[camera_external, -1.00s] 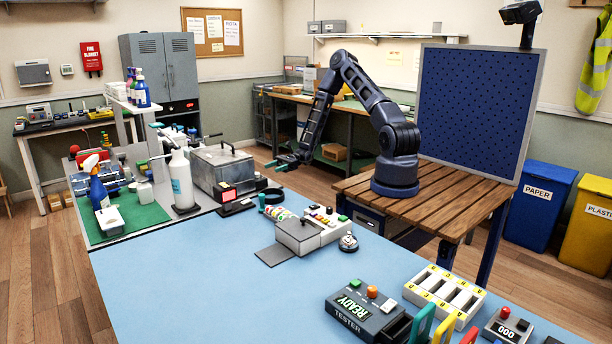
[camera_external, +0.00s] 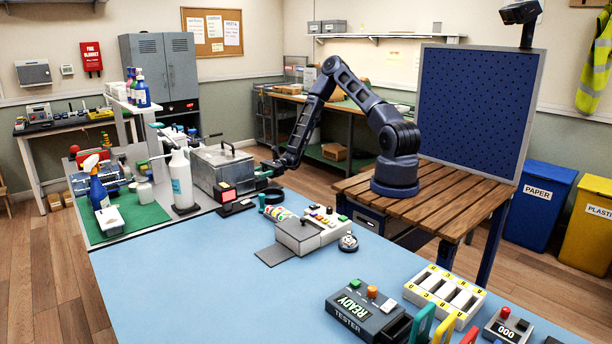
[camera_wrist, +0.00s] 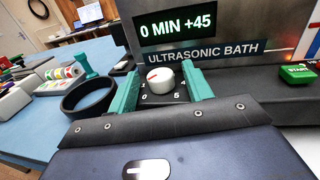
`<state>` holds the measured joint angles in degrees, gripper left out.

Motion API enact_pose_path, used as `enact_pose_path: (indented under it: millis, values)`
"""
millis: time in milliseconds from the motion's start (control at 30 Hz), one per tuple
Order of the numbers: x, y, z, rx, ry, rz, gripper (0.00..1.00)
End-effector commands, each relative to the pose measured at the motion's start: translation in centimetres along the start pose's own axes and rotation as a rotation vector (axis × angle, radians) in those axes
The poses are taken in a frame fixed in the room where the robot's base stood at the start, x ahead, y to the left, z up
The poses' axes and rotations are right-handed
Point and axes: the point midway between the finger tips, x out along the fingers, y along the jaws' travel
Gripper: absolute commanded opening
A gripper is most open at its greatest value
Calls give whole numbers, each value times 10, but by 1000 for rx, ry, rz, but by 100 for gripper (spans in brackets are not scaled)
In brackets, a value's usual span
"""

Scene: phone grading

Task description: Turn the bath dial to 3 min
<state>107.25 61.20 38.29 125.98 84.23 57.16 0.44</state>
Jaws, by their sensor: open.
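The ultrasonic bath (camera_external: 222,166) is a grey metal box with a lidded top on the left part of the bench. In the external view my gripper (camera_external: 268,170) is at the bath's right side.
A green START button (camera_wrist: 298,74) is right of the dial. A black ring (camera_wrist: 88,98) and a teal stamp-shaped object (camera_wrist: 86,62) stand left of my gripper. A white pump bottle (camera_external: 181,178) stands beside the bath.

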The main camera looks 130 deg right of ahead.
Motion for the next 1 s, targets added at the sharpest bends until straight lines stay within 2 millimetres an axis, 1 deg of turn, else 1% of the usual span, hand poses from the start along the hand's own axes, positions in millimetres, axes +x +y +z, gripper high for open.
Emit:
enact_pose_path:
  millis: [33,167,200,233,267,467,667,867,1000]
  values:
    - [0,0,0,0,0,0,48]
    - [0,0,0,0,0,0,23]
    - [0,0,0,0,0,0,15]
    - [0,0,0,0,0,0,9]
    - [0,0,0,0,0,0,6]
    - [0,0,0,-1,0,-8,6]
    - [0,1,1,1,2,-60,6]
    - [0,3,1,1,6,-171,6]
    - [1,6,1,2,10,-275,6]
